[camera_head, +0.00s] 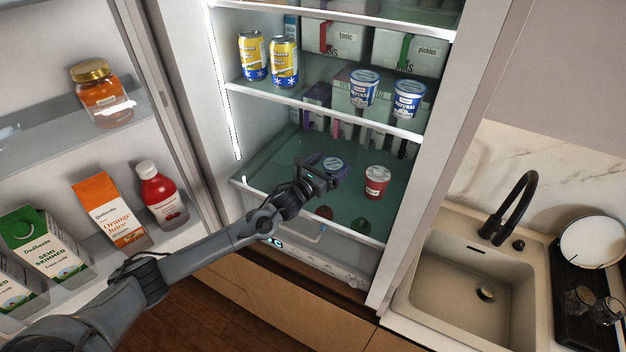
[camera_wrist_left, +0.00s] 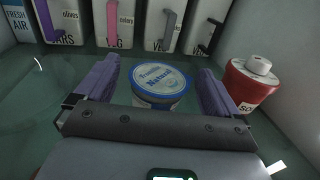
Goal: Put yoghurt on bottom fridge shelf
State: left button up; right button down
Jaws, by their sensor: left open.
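A yoghurt tub with a blue and white lid (camera_head: 333,163) stands on the bottom fridge shelf (camera_head: 270,165). The tub also shows upright in the left wrist view (camera_wrist_left: 160,80). My left gripper (camera_head: 320,172) is open over the bottom shelf. Its two purple fingers (camera_wrist_left: 157,72) stand one on each side of the tub, with a small gap to it on both sides. The tub's lower part is hidden behind the gripper body. Two similar yoghurt tubs, one on the left (camera_head: 363,89) and one on the right (camera_head: 408,99), stand on the shelf above. My right gripper is out of view.
A red tub (camera_head: 377,182) stands to the right on the bottom shelf. Cartons (camera_wrist_left: 120,22) line its back. Two yellow cans (camera_head: 268,60) stand on the shelf above. The open fridge door at left holds a jar (camera_head: 102,95), cartons and a red bottle (camera_head: 157,190).

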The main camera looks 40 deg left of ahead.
pick_arm(q)
jog(key=s, duration=0.3)
jog(key=s+b, duration=0.1)
jog(key=s, duration=0.5)
jog(key=shift+s+d+f+b, duration=0.2)
jog(key=shift+d+b, duration=0.1)
jog(key=shift+b, duration=0.1)
jog(key=shift+s+r, duration=0.15)
jog(key=shift+s, duration=0.6)
jog(key=shift+d, duration=0.1)
